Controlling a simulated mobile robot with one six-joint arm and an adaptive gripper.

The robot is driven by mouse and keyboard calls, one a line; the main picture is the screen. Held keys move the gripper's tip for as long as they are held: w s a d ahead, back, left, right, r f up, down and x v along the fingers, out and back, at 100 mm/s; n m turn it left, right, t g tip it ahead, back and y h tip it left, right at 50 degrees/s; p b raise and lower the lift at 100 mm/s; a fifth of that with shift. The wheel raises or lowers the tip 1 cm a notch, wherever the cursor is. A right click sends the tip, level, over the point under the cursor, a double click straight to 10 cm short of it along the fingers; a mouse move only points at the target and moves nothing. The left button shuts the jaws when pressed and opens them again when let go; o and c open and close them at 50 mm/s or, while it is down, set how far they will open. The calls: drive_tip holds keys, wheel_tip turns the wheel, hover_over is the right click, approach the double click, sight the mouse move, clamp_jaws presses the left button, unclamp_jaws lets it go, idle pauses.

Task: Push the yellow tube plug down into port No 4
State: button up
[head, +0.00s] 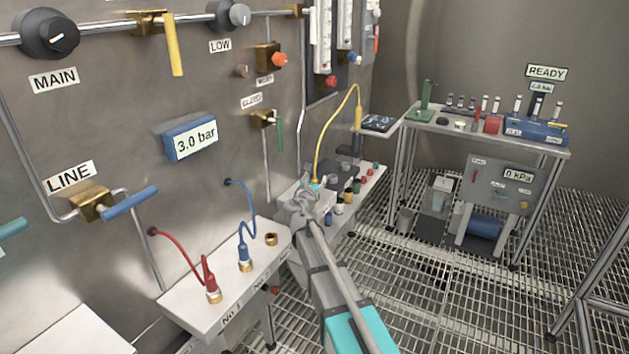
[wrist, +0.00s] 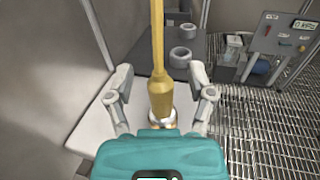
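The yellow tube plug (wrist: 160,96) stands upright in the wrist view, its lower end at a brass-and-white port ring (wrist: 161,119) on the white ledge (wrist: 92,124). How deep it sits I cannot tell. My gripper (wrist: 160,74) is open, with one finger on each side of the plug and a visible gap to both. In the head view my gripper (head: 306,197) is over the far end of the white port ledge (head: 192,305) and hides the plug's lower part and port No 4. The yellow tube (head: 320,130) rises from there and arches right.
The red plug (head: 211,284) and blue plug (head: 245,254) stand in nearer ports. An empty brass port (head: 271,240) lies between the blue plug and my gripper. The steel panel (head: 200,100) rises behind. Small coloured parts (head: 350,190) sit on a shelf beyond.

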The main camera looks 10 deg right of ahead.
idle(0.3)
drive_tip(key=v, duration=1.2)
idle(0.8)
drive_tip(key=s+d+f+m+g+h, duration=0.2)
drive_tip(key=s+d+f+m+g, duration=0.75)
drive_tip(key=d+m, duration=0.55)
drive_tip(key=s+a+f+m+g+y, duration=0.4)
drive_tip(key=s+f+m+g+y, duration=0.4)
drive_tip(key=s+m, duration=0.7)
wheel_tip(320, 180, up, 21)
drive_tip(key=m+p, duration=0.1)
drive_tip(key=p, duration=2.1)
drive_tip(key=shift+w+a+m+t, duration=0.2)
drive_tip(key=shift+a+m+t, duration=0.05)
drive_tip(key=shift+m+t, duration=0.15)
